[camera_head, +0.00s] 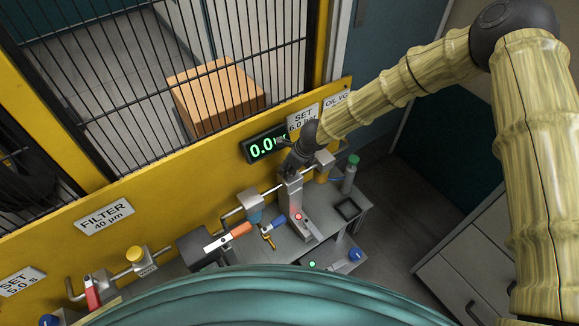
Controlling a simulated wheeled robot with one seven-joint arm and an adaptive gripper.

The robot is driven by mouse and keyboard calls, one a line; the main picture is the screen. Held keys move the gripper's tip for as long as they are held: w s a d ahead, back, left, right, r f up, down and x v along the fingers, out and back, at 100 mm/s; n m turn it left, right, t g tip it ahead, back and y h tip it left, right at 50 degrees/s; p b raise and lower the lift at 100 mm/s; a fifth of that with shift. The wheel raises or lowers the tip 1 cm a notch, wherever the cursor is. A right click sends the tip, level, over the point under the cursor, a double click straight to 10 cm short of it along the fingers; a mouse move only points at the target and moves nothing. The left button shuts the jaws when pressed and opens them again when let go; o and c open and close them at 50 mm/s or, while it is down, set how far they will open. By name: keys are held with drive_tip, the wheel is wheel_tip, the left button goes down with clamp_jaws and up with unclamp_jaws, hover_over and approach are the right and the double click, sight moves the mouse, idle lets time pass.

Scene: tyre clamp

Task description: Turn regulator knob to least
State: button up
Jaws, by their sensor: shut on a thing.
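The regulator (291,190) is a grey block on the pipe run along the yellow panel, right of centre. My gripper (292,164) comes down on its top from the upper right. It is shut, and its dark fingers are around the spot where the knob sits. The knob itself is hidden by the gripper, so its angle cannot be seen. The black digital display (266,146) just left of my gripper shows 0.0 in green. A white "SET 6.0" sign (302,116) is partly covered by my wrist.
Close by on the bench are an orange-handled valve (239,231), a brass fitting with a blue handle (268,235), a black tray (348,208) and a green-capped bottle (350,174). A red light (298,216) glows below the regulator. A barred fence (150,70) stands behind the yellow panel (180,180).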

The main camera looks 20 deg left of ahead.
drive_tip(key=shift+r+p, duration=0.25)
drive_tip(key=shift+p, duration=1)
drive_tip(key=n+p, duration=0.1)
drive_tip(key=p, duration=0.2)
drive_tip(key=shift+f+n+g+p, duration=0.1)
drive_tip(key=shift+n+g+p, duration=0.3)
drive_tip(key=shift+n+p, duration=0.1)
drive_tip(key=shift+f, duration=0.1)
drive_tip(key=shift+n, duration=0.5)
drive_tip(key=o, duration=1)
